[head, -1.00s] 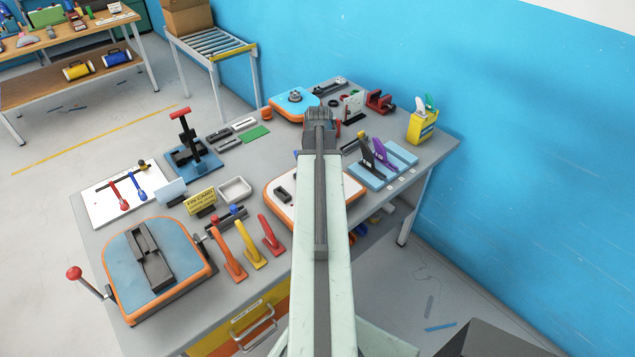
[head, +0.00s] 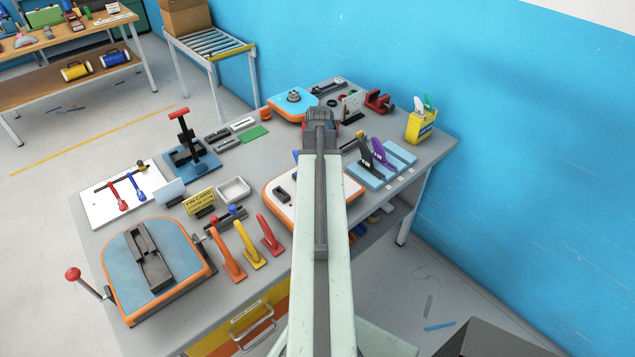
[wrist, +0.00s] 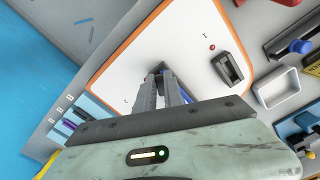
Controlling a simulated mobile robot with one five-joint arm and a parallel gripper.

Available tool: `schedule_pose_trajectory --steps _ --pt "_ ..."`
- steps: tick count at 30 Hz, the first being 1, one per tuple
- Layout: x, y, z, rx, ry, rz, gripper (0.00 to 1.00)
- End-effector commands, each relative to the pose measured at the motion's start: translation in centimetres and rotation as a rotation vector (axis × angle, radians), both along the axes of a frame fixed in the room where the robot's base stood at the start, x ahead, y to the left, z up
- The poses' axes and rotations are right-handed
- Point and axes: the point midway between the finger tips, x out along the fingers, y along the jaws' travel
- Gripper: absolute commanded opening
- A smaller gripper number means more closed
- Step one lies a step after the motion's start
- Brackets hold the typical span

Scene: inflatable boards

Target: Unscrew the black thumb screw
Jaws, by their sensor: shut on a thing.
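My gripper (wrist: 160,78) is over the white board with the orange rim (wrist: 132,48) in the wrist view. Its fingers are close together on a small dark piece at their tips, which looks like the black thumb screw (wrist: 160,67); the fingers hide most of it. A blue part (wrist: 184,93) shows just right of the fingers. In the head view my gripper (head: 320,117) is seen from behind, and my arm covers much of the white board (head: 272,197) and the screw.
A blue rack with black and purple levers (head: 367,178) stands to the right. Red, yellow and orange handles (head: 248,245) stand in front.

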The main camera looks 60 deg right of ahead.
Motion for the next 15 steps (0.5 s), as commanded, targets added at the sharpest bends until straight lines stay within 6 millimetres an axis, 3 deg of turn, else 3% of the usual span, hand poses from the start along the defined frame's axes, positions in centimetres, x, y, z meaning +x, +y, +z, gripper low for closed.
schedule_pose_trajectory --steps 7,15 --pt "-0.04 -0.03 -0.01 0.0 0.0 0.025 0.0" --pt "-0.21 -0.25 -0.01 0.0 0.0 0.3 0.0"
